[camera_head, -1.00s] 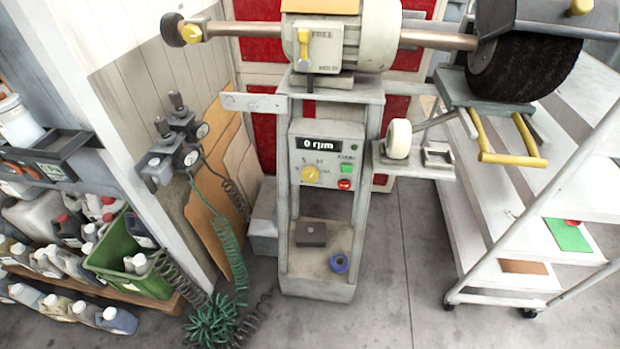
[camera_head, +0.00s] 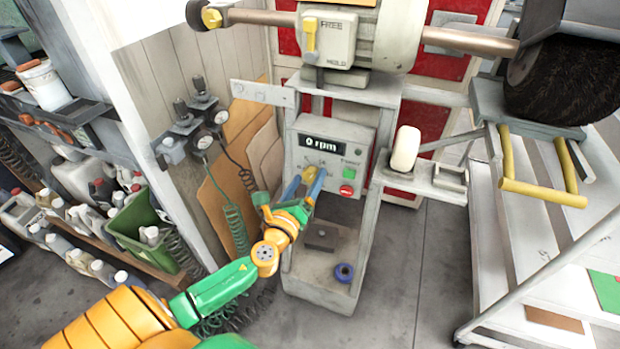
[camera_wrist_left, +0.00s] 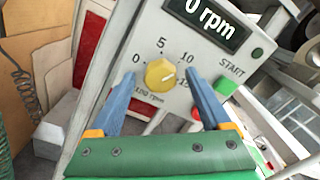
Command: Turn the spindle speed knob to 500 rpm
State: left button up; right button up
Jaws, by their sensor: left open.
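The yellow spindle speed knob (camera_wrist_left: 160,73) sits on the grey control panel (camera_head: 301,158), ringed by marks 0, 5, 10 and 15 in the left wrist view. The display (camera_head: 326,141) reads 0 rpm. My left gripper (camera_wrist_left: 155,85) is open, its two blue fingers on either side of the knob with gaps to it. In the head view the left gripper (camera_head: 305,183) is in front of the panel and partly covers the knob (camera_head: 309,174). Whether the fingertips reach past the knob's face is unclear. My right gripper is not in view.
A green START button (camera_wrist_left: 225,85) and a red button (camera_head: 346,190) are right of the knob. The buffing machine's motor (camera_head: 385,30) and FREE/HOLD lever (camera_head: 310,38) are above. A dark block (camera_head: 320,238) and blue ring (camera_head: 344,272) lie on the stand's lower shelf.

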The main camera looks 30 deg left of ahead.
pick_arm(q)
jog(key=shift+w, duration=0.25)
jog(key=shift+s, duration=0.1)
jog(key=shift+c, duration=0.7)
grip_shut()
